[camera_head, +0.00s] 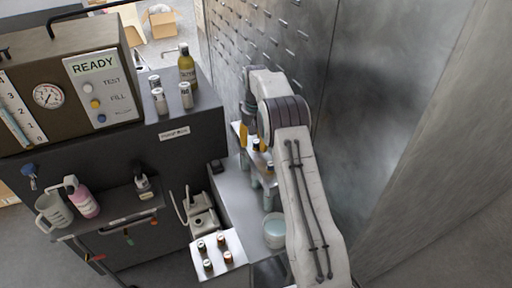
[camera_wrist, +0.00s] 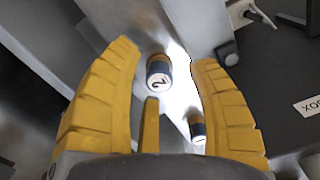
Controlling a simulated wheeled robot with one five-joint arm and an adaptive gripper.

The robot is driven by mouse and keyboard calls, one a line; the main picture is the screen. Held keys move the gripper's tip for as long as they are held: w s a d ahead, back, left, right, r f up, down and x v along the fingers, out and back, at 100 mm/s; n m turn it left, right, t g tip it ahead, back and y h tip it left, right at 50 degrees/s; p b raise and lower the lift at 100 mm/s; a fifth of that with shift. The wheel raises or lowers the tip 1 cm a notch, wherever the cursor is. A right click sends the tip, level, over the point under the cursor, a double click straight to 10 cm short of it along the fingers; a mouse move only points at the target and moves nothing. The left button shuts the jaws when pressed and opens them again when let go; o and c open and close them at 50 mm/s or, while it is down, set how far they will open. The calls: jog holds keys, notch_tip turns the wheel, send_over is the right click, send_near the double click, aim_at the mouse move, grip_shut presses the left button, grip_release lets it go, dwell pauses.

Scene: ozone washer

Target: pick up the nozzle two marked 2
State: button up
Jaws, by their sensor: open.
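The nozzle marked 2 (camera_wrist: 159,74) shows in the wrist view as a small cylinder with a dark blue band and a white end bearing a "2". It lies between the yellow fingers of my gripper (camera_wrist: 165,60), apart from both. My gripper is open and empty. A second similar nozzle (camera_wrist: 197,128) shows lower right, near the right finger; its mark is not readable. In the head view, my gripper (camera_head: 243,140) is mostly hidden behind my arm. Small dark-and-orange nozzles (camera_head: 256,145) show beside it on a raised holder.
A white plate (camera_head: 231,259) with several small bottles stands at the front. A round tub (camera_head: 274,232) stands on the grey bench near my arm. The dark cabinet (camera_head: 190,145) is left, with cans and a yellow bottle (camera_head: 187,68) on top. A metal wall (camera_head: 385,90) rises behind.

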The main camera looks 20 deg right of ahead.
jog(key=shift+f, duration=0.9)
jog(key=shift+o, duration=0.2)
grip_shut()
